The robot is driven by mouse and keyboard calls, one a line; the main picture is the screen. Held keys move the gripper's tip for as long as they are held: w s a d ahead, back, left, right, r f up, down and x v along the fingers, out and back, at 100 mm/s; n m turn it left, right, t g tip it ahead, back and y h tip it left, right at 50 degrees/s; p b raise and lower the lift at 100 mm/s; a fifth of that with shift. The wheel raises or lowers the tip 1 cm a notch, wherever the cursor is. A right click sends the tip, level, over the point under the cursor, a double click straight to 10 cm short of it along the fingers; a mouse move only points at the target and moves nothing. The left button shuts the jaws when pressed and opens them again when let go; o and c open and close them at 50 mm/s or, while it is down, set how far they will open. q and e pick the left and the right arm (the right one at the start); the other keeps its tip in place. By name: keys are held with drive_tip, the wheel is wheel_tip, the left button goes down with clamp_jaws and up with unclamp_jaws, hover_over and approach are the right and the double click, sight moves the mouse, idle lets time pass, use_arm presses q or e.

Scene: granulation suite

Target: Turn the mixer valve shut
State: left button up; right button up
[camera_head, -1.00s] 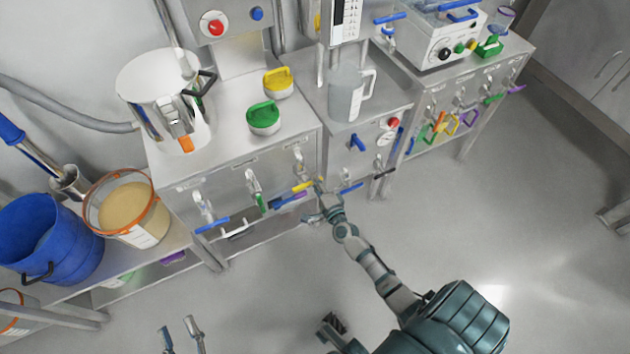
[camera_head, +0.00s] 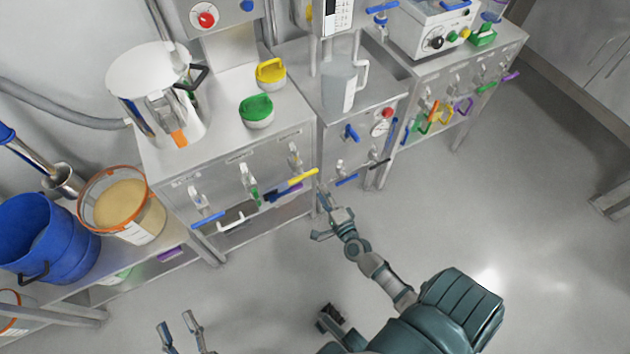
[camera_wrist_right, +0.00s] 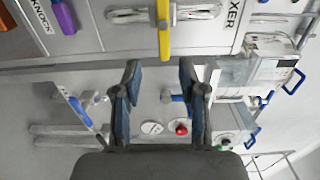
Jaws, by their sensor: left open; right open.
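The mixer valve's yellow lever (camera_head: 303,180) is on the front of the middle-left steel cabinet, below its metal valve body (camera_head: 295,157). It lies sideways, its right end slightly higher. In the right wrist view the yellow lever (camera_wrist_right: 164,35) stands upright in the picture, beside a partly visible label ending in "XER". My right gripper (camera_head: 326,216) is open and empty, just below and right of the lever. In the wrist view its fingertips (camera_wrist_right: 160,70) are either side of the lever's near end, apart from it. My left gripper (camera_head: 179,322) is open and empty at the bottom edge.
A green-handled valve (camera_head: 247,178) and a blue lever (camera_head: 208,219) are left on the same cabinet front. A blue handle (camera_head: 351,132) and red knob (camera_head: 388,113) are on the cabinet to the right. A blue bucket (camera_head: 45,238) stands far left. The floor in front is clear.

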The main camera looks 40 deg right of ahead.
drive_tip(key=v, duration=0.3)
idle(0.5)
